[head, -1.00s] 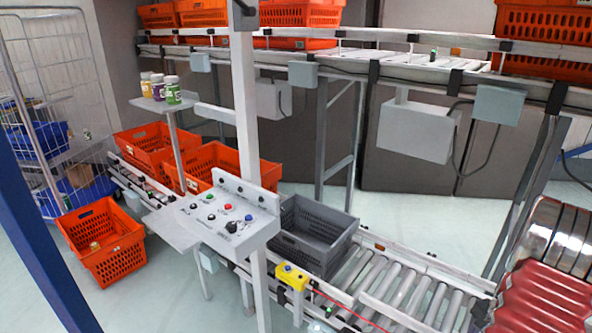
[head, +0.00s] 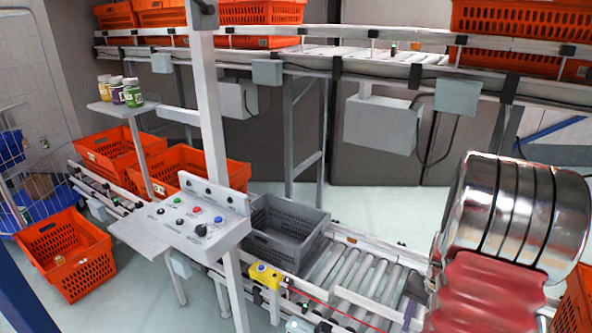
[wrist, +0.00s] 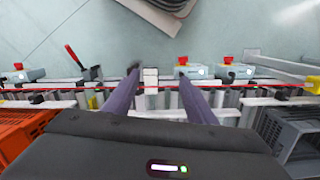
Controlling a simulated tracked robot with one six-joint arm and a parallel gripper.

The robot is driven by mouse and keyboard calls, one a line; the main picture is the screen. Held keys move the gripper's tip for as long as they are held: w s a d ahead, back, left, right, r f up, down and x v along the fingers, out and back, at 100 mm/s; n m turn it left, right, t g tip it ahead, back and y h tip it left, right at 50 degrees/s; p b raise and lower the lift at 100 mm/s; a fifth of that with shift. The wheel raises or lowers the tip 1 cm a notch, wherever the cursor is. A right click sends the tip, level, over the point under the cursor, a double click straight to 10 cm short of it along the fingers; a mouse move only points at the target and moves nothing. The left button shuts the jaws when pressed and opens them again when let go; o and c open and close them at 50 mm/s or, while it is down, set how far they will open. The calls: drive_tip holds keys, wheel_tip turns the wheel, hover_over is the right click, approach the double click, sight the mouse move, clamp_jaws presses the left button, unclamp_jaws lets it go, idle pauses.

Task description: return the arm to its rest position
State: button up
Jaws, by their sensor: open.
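My arm (head: 520,215) shows at the right of the head view as a shiny banded metal cylinder with a red ribbed sleeve below it.
A grey crate (head: 285,235) sits on the lower roller conveyor (head: 350,278). Orange totes (head: 65,255) stand on the left. A control panel (head: 195,222) on a post and a small shelf with jars (head: 122,105) are nearby. An upper conveyor (head: 350,55) runs behind. Pale floor is open between them.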

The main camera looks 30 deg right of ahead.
drive_tip(key=a+r+n+t, duration=0.2)
drive_tip(key=a+r+n, duration=0.2)
drive_tip(key=a+r, duration=0.4)
drive_tip(key=w+a+r+n+t, duration=0.1)
drive_tip(key=a+r+n, duration=0.4)
drive_tip(key=a, duration=1.1)
drive_tip(key=w+a+r+n+t, duration=0.1)
drive_tip(key=a+r+n+t, duration=0.2)
drive_tip(key=a+r, duration=0.8)
drive_tip(key=shift+w+a+r+n+h, duration=0.25)
drive_tip(key=shift+a+n+h, duration=0.2)
drive_tip(key=shift+n, duration=0.25)
